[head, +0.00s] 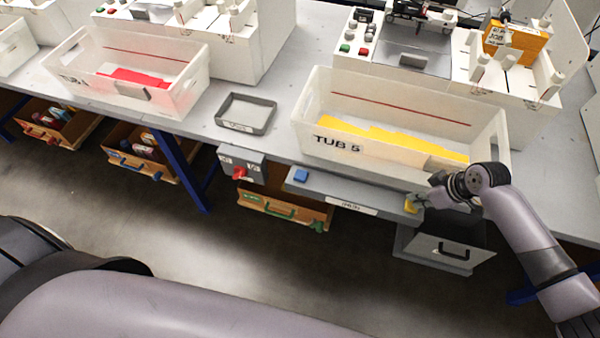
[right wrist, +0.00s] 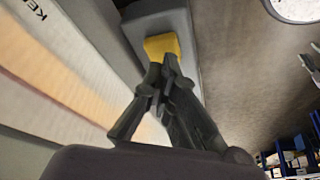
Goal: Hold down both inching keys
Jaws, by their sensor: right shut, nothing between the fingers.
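A grey key bar (head: 350,194) with a white label runs along the table's front edge, below the tub marked TUB 5. A blue key (head: 301,176) sits at its left end, with nothing over it. A yellow key (head: 411,205) sits at its right end. My right gripper (head: 422,200) is shut and empty, right at the yellow key. In the right wrist view the closed fingertips (right wrist: 162,75) overlap the near edge of the yellow key (right wrist: 163,46); I cannot tell whether they press it. My left gripper is out of view.
White TUB 5 (head: 318,112) with yellow sheets stands just behind the bar. A grey box with a red knob (head: 239,173) is to its left. A small grey tray (head: 246,113) lies on the table. A dark drawer (head: 440,249) hangs below the right end.

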